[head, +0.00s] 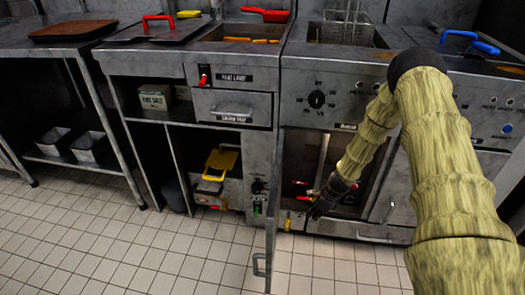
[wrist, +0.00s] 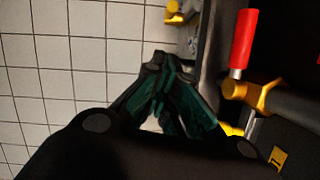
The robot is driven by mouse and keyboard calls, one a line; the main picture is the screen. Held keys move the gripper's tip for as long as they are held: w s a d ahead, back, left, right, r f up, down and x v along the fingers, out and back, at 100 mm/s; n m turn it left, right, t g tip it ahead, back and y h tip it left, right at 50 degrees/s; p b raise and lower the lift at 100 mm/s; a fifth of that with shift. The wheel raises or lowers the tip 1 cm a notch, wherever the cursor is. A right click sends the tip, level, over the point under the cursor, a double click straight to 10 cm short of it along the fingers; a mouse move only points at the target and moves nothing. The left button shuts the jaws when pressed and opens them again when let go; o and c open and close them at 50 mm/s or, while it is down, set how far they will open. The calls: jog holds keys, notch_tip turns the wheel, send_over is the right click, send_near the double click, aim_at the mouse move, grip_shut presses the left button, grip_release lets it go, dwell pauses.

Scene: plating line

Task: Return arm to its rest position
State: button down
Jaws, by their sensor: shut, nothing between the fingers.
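My gripper (head: 318,208) is at the end of my yellow-green arm, low in front of the open cabinet (head: 299,160) under the fryer in the head view. In the wrist view its dark green fingers (wrist: 158,75) are closed together with nothing between them. A red-handled valve (wrist: 242,45) with yellow fittings shows just right of the fingers in the wrist view. The gripper looks close to it, but I cannot tell whether they touch. In the head view the arm hides part of the cabinet and the fryer front.
An open cabinet door (head: 272,200) stands out toward me, left of the gripper. A fryer basket (head: 345,30) sits above. A yellow item (head: 219,165) rests on a low shelf at left. The tiled floor (head: 150,250) in front is clear.

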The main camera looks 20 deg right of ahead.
jog(key=s+a+f+n+g+h, duration=0.1)
jog(key=s+a+n, duration=0.45)
jog(key=s, duration=0.45)
jog(key=s+a+f+n+g+h, duration=0.1)
jog(key=s+a+f+n, duration=0.1)
jog(key=s+a+n, duration=0.45)
jog(key=s+a+f+n+h, duration=0.15)
jog(key=s+a+n, duration=0.25)
jog(key=s+n, duration=0.55)
jog(key=s+a+r+n, duration=0.2)
jog(key=s+a+r, duration=0.1)
jog(key=s, duration=0.3)
jog(key=s+a+r+n, duration=0.2)
jog(key=s+a+n, duration=0.1)
jog(key=s, duration=0.3)
notch_tip(320, 180, up, 29)
jog(key=p, duration=2.9)
jog(key=shift+d+m+y+p, duration=0.15)
jog(key=shift+m+y+p, duration=0.2)
jog(key=shift+m+p, duration=0.1)
